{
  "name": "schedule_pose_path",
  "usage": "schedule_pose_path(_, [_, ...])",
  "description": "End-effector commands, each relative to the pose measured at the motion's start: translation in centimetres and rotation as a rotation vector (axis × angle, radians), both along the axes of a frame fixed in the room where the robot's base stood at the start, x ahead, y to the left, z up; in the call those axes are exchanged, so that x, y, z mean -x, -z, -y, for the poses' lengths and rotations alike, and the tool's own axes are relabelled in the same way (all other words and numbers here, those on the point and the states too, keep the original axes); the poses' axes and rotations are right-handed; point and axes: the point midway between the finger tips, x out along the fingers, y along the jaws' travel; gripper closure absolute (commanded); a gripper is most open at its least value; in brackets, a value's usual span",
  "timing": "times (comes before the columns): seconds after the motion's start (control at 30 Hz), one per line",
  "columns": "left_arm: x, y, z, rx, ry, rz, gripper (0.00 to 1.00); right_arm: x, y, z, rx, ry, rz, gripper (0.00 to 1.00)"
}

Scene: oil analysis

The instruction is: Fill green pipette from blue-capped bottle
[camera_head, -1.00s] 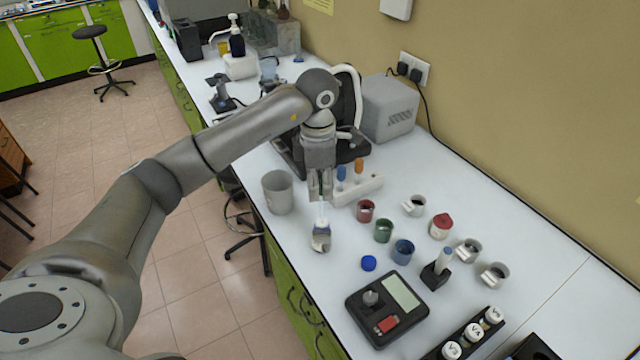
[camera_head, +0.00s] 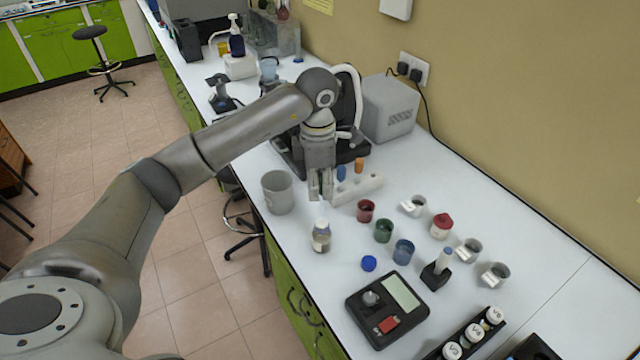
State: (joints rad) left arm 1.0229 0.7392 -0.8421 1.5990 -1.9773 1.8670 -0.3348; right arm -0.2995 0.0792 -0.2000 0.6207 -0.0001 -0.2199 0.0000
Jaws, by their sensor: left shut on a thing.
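My left gripper (camera_head: 320,194) points down over the bench and is shut on a slim, partly hidden thing with a greenish tint, which looks like the green pipette. The open bottle (camera_head: 321,238), small and clear with a pale neck and dark contents, stands upright just below the fingers. I cannot tell whether the pipette's tip is inside its neck. The blue cap (camera_head: 369,263) lies apart on the bench, right of the bottle. A white pipette rack (camera_head: 366,190) behind the gripper holds a blue and an orange pipette. My right gripper is out of view.
A grey beaker (camera_head: 277,192) stands close left of the gripper. Red, green and blue cups (camera_head: 384,230) stand to the right, with several small containers beyond. A scale (camera_head: 387,304) lies in front. The bench's front edge is close to the bottle.

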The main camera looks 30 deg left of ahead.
Motion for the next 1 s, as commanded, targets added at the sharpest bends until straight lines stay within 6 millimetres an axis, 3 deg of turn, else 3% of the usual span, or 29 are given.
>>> schedule_pose_path(1.0, [0.0,2.2,0.0,0.0,0.0,0.0,1.0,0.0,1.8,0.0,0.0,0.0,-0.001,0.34])
